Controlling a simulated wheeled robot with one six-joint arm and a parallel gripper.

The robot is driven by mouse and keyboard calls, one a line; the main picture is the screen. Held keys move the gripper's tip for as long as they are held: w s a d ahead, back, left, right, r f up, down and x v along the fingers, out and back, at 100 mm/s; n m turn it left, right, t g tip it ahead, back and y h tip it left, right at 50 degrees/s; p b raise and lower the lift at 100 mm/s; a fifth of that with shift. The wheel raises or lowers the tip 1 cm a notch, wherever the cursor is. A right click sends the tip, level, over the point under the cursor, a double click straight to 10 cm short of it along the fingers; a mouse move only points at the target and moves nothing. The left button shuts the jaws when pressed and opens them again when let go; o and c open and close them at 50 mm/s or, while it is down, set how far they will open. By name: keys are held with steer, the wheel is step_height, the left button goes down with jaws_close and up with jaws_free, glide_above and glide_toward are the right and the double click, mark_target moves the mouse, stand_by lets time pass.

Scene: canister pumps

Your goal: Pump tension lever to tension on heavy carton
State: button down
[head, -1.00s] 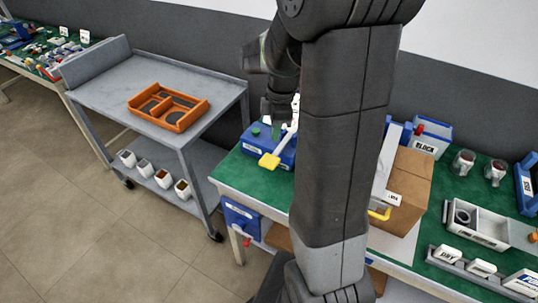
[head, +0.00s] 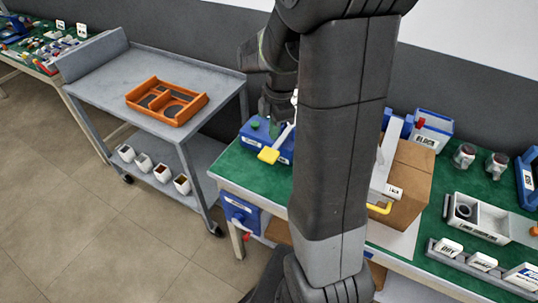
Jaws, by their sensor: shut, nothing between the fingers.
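A blue device (head: 254,147) stands at the left end of the green-topped bench. Its lever is a light arm with a yellow end (head: 269,155) pointing toward the front. My gripper (head: 276,118) is shut just above the device, close to the lever's arm; whether it touches the lever I cannot tell. A brown carton (head: 413,172) stands on the bench to the right of my arm, with a pale strap-like piece and a yellow handle (head: 379,208) at its front left. My arm hides the space between the device and the carton.
A blue bin (head: 432,130), two jars and a grey tray (head: 482,217) stand on the bench at the right. A grey cart (head: 90,88) at the left holds an orange divided tray (head: 165,102), with several small cups on its lower shelf. Floor in front is clear.

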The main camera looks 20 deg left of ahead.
mark_target(272, 153)
steer(key=shift+s+a+f+b, duration=0.1)
steer(key=shift+f+b, duration=0.8)
steer(key=shift+f, duration=0.5)
steer(key=shift+s+a+f+b, duration=0.1)
steer(key=shift+f+b, duration=0.8)
steer(key=shift+f, duration=0.5)
step_height(272, 153, down, 3)
steer(key=shift+f+b, duration=0.1)
steer(key=shift+b, duration=1.15)
steer(key=shift+r, duration=0.2)
steer(key=shift+w+d+r+p, duration=0.2)
steer(key=shift+w+d+p, duration=0.1)
steer(key=shift+p, duration=0.05)
steer(key=shift+w+d+r, duration=0.3)
steer(key=shift+w+d, duration=0.45)
steer(key=shift+w, duration=0.05)
steer(key=shift+r, duration=0.1)
step_height(272, 153, up, 14)
steer(key=w+d, duration=0.1)
steer(key=shift+f+p, duration=0.2)
steer(key=shift+p, duration=0.15)
